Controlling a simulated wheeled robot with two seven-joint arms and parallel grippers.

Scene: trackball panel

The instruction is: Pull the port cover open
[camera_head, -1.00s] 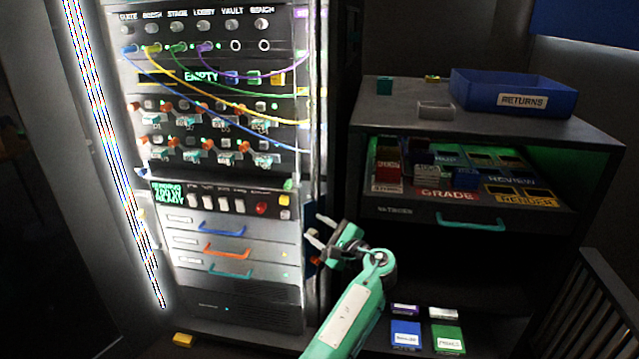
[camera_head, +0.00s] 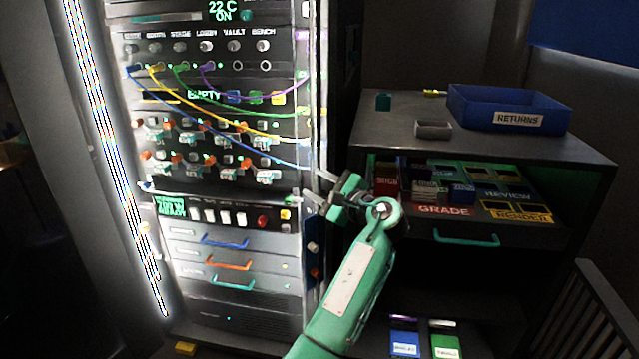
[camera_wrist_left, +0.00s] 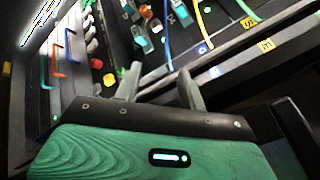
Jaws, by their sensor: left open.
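My left gripper (camera_head: 315,184) is open and empty at the right edge of the equipment rack (camera_head: 255,205), its fingers pointing left toward the rack's front corner. In the left wrist view its two fingers (camera_wrist_left: 158,85) stand apart with nothing between them, in front of the rack's controls. I cannot pick out the port cover for certain. My forearm and gripper hide part of the area beside the rack. My right gripper is not in view.
Patch cables (camera_head: 225,110) loop across the rack's front, left of the gripper. Drawers with coloured handles (camera_head: 228,262) are lower down. A cabinet (camera_head: 400,137) with a blue RETURNS bin (camera_head: 480,115) stands to the right. A dark gap lies between rack and cabinet.

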